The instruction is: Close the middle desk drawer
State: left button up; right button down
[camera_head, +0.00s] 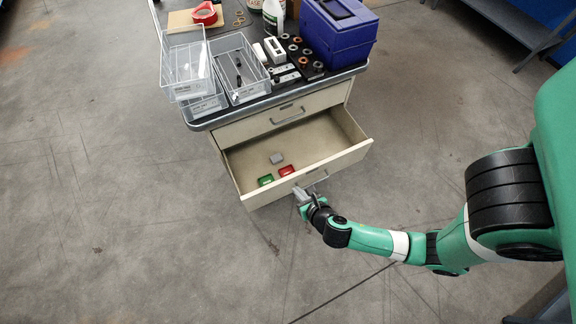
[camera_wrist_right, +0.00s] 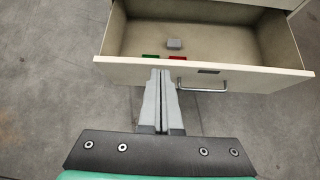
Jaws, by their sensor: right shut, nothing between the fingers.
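The middle desk drawer (camera_head: 340,159) is pulled out of the cream drawer unit, below a shut upper drawer (camera_head: 262,122). A grey block, a green item and a red item lie inside it. In the right wrist view the drawer front (camera_wrist_right: 245,77) spans the upper middle, with its metal handle (camera_wrist_right: 203,90) to the right of my fingers. My right gripper (camera_head: 301,193) is shut and empty, its fingertips at the drawer front, left of the handle. In the wrist view the fingertips (camera_wrist_right: 160,72) overlap the front panel; I cannot tell whether they touch it. My left gripper is not in view.
The concrete floor around the drawer is clear. A dark bench frame stands at the upper right.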

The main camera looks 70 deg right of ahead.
jog(key=s+f+b, duration=0.3)
jog(key=s+f, duration=0.2)
jog(key=f, duration=0.3)
jog(key=b, duration=0.8)
send_near(291, 180)
jog(key=shift+g, duration=0.4)
jog(key=x, duration=0.5)
jog(key=shift+w+a+f, duration=0.15)
jog(key=shift+w+f, duration=0.05)
jog(key=shift+f, duration=0.05)
jog(key=shift+w+d, duration=0.25)
jog(key=shift+w+d+r, duration=0.1)
jog(key=shift+w+r, duration=0.05)
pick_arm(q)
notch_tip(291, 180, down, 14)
